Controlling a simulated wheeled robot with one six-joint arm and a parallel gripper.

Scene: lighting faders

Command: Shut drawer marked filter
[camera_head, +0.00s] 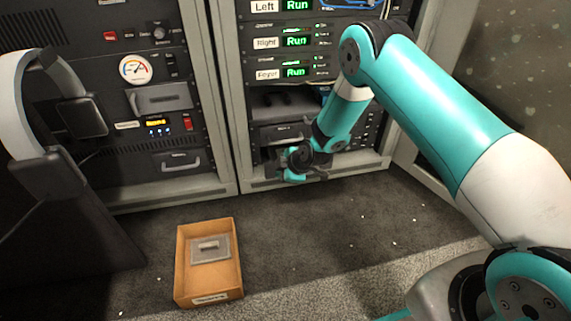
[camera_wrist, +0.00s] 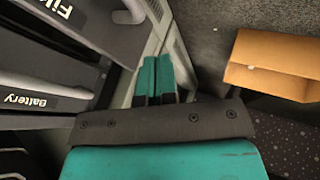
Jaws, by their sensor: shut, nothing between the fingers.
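The drawer marked Filter (camera_wrist: 80,25) shows at the upper left of the wrist view, with only part of its label in frame. It looks pulled out, but how far I cannot tell. A front marked Battery (camera_wrist: 45,98) lies below it in that picture. My gripper (camera_wrist: 156,80) is shut and empty, with its teal fingertips together just right of these fronts. In the head view my gripper (camera_head: 293,177) is low at the foot of the right rack, and the arm hides part of the lower drawers. Contact with the drawer cannot be made out.
An open orange-brown box (camera_head: 181,265) with a grey handled plate (camera_head: 211,249) inside stands on the floor; its side (camera_wrist: 270,50) shows in the wrist view. A black chair-like object (camera_head: 60,200) is at the left. The left rack (camera_head: 105,100) has closed drawers. Floor right of the box is clear.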

